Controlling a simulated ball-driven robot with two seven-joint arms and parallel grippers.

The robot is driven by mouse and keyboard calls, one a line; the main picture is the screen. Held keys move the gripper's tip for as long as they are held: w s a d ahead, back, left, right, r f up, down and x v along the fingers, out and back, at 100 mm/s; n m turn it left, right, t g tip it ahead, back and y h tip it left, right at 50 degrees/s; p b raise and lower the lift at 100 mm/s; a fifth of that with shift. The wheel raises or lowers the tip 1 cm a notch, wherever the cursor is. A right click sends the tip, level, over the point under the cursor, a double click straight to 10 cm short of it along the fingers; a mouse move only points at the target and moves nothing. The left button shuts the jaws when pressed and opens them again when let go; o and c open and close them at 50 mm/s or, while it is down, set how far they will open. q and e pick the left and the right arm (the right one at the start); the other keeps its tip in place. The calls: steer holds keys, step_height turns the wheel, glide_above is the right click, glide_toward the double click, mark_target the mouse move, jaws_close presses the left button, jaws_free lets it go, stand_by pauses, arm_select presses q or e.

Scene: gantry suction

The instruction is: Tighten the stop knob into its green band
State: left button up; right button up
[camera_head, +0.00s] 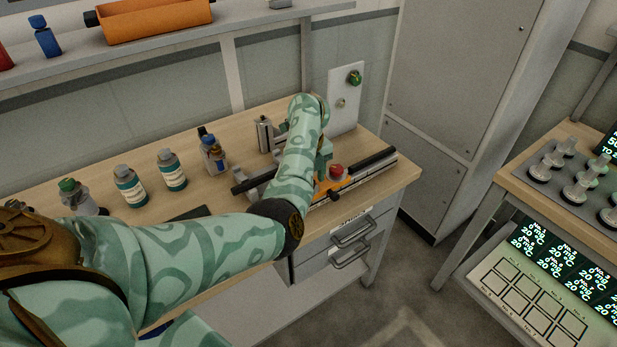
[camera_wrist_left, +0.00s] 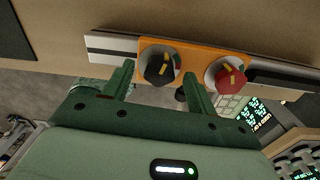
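An orange plate (camera_wrist_left: 200,62) on a rail carries two knobs. A black knob (camera_wrist_left: 158,70) with a yellow pointer sits on a round grey dial with a small coloured arc. A red knob (camera_wrist_left: 229,79) with a yellow pointer sits to its right on another dial with a green patch. The red knob also shows in the head view (camera_head: 336,171). My left gripper (camera_wrist_left: 158,82) is open, its fingers apart on either side of the black knob; contact cannot be told. In the head view my left arm hides the black knob. My right gripper is out of view.
The rail (camera_head: 376,169) lies on the wooden bench (camera_head: 235,190) near its right end. Several bottles (camera_head: 171,170) stand to the left. An upright white panel with a green button (camera_head: 354,78) stands behind. Drawers (camera_head: 350,245) are below the front edge.

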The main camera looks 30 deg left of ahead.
arm_select(q)
step_height(320, 180, up, 16)
steer(key=p, duration=0.6)
steer(key=shift+r, duration=0.15)
